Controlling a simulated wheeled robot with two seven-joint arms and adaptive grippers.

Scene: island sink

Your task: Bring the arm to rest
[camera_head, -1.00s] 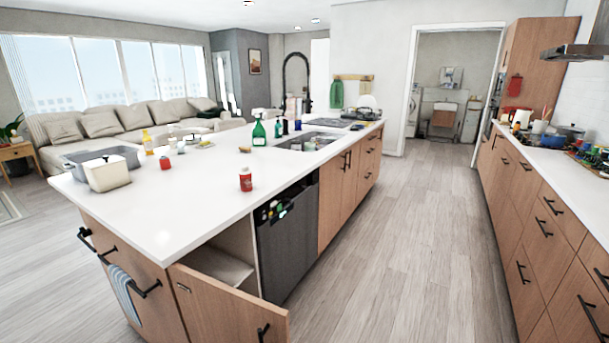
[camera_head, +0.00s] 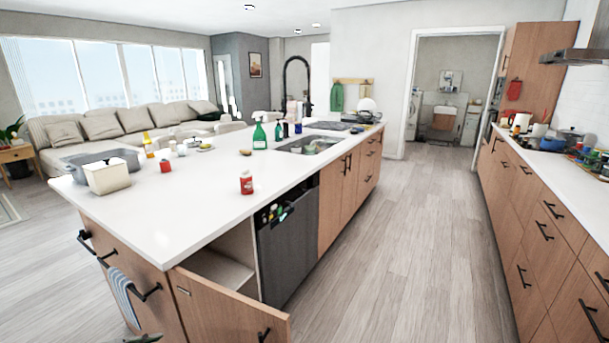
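A small grey-green shape (camera_head: 143,338) shows at the bottom edge of the head view, left of the middle, in front of the island's end. It looks like the tip of my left gripper, but too little of it shows to be sure or to tell open from shut. My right gripper is not in view. No object is seen held.
A cabinet door (camera_head: 228,308) stands open at the near corner. The floor aisle (camera_head: 405,240) is clear.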

